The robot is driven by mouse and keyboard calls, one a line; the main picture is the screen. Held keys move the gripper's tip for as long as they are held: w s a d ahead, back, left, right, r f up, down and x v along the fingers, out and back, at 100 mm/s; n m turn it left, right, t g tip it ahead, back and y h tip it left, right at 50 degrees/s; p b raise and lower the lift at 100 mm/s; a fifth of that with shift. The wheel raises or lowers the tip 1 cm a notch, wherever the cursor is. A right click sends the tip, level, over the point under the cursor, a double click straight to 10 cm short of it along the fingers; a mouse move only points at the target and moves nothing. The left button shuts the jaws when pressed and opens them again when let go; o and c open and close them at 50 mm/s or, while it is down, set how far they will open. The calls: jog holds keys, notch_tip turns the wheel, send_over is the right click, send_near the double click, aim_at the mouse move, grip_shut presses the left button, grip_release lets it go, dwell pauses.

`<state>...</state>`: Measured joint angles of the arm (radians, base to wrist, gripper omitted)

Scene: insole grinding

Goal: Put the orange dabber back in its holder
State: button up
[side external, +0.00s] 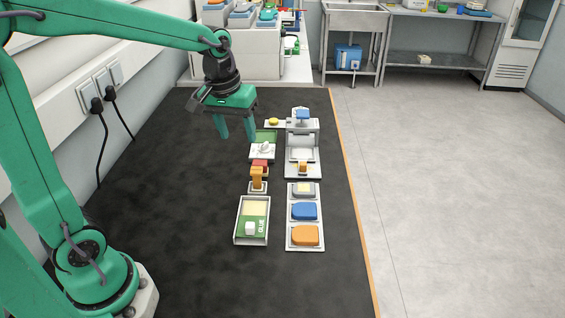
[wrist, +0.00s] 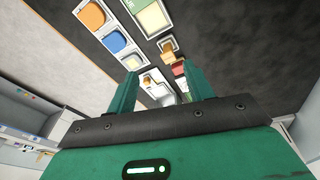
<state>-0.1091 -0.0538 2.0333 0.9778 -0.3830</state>
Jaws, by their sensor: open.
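The orange dabber (side external: 257,173) stands upright at the small white holder (side external: 257,188), in the left row on the dark mat. It looks set in the holder, but I cannot tell how fully it is seated. The dabber and holder also show small in the wrist view (wrist: 168,46), beyond my fingertips. My gripper (side external: 237,135) is open and empty, raised above the mat behind and left of the dabber, touching nothing. Its two green fingers stand apart in the wrist view (wrist: 161,80).
A red block (side external: 260,163) sits right behind the dabber. In front is a green and white glue tray (side external: 238,225). To the right, a white tray holds blue (side external: 304,211) and orange (side external: 305,235) pads. A white press (side external: 301,147) stands behind. The mat's left side is clear.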

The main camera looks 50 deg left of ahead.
jog(key=s+d+r+m+t, duration=0.1)
jog(key=s+d+m, duration=0.1)
jog(key=s, duration=0.5)
jog(key=s+d+r+m+t, duration=0.1)
jog(key=s+d+m+t, duration=0.1)
jog(key=s, duration=0.5)
jog(key=shift+s+r+m, duration=0.2)
jog(key=shift+s+m, duration=0.05)
jog(key=shift+m, duration=0.55)
